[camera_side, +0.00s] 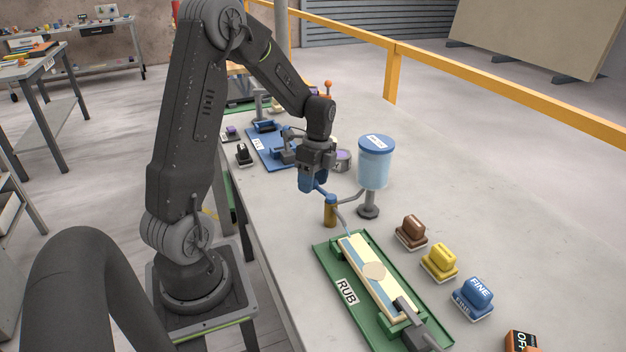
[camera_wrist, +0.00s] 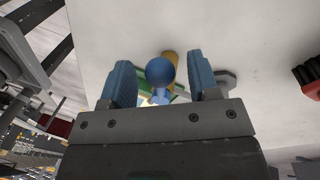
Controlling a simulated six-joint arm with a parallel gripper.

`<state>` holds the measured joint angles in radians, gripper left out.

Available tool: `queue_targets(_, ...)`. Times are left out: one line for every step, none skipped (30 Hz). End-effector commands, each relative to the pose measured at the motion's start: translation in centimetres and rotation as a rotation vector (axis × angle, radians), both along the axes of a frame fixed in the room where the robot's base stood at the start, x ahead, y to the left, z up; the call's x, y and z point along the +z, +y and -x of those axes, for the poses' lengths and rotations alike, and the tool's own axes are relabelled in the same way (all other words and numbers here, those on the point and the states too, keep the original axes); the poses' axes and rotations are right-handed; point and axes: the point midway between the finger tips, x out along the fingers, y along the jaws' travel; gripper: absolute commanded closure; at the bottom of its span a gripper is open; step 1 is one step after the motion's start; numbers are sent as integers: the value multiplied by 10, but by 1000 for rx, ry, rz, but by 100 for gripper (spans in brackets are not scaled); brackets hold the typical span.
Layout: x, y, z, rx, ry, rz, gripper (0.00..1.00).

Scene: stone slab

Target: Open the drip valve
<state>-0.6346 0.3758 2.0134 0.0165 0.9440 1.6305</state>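The drip valve (camera_side: 330,210) is a brass-coloured upright body with a blue lever that slants up and left toward my gripper. In the wrist view the lever's round blue end (camera_wrist: 160,71) sits between my two blue fingers, with the brass body (camera_wrist: 170,58) behind it. My gripper (camera_side: 313,182) points down at the lever. Its fingers (camera_wrist: 160,84) are spread, with gaps visible on both sides of the knob. The water tank (camera_side: 373,168), light blue with a darker blue lid, stands right of the valve. A thin pipe runs from the valve toward the green tray.
A green tray (camera_side: 329,263) marked RUB holds a long pale slab (camera_side: 378,292) in front. Brown (camera_side: 411,231), yellow (camera_side: 438,261) and blue FINE (camera_side: 473,297) blocks line the right side. A blue tray (camera_side: 266,148) lies behind my gripper. Bare slab lies right of the tank.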

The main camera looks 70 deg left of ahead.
Motion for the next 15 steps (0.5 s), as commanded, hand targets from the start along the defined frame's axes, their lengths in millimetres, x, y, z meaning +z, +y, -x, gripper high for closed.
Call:
queue_targets(0, 0, 0, 0, 0, 0, 49)
queue_targets(0, 0, 0, 0, 0, 0, 52)
queue_targets(0, 0, 0, 0, 0, 0, 56)
queue_targets(0, 0, 0, 0, 0, 0, 59)
queue_targets(0, 0, 0, 0, 0, 0, 62)
queue_targets(0, 0, 0, 0, 0, 0, 66)
queue_targets(0, 0, 0, 0, 0, 0, 69)
queue_targets(0, 0, 0, 0, 0, 0, 72)
queue_targets(0, 0, 0, 0, 0, 0, 75)
queue_targets(0, 0, 0, 0, 0, 0, 78)
queue_targets(0, 0, 0, 0, 0, 0, 81)
queue_targets(0, 0, 0, 0, 0, 0, 85)
queue_targets(0, 0, 0, 0, 0, 0, 88)
queue_targets(0, 0, 0, 0, 0, 0, 91)
queue_targets(0, 0, 0, 0, 0, 0, 94)
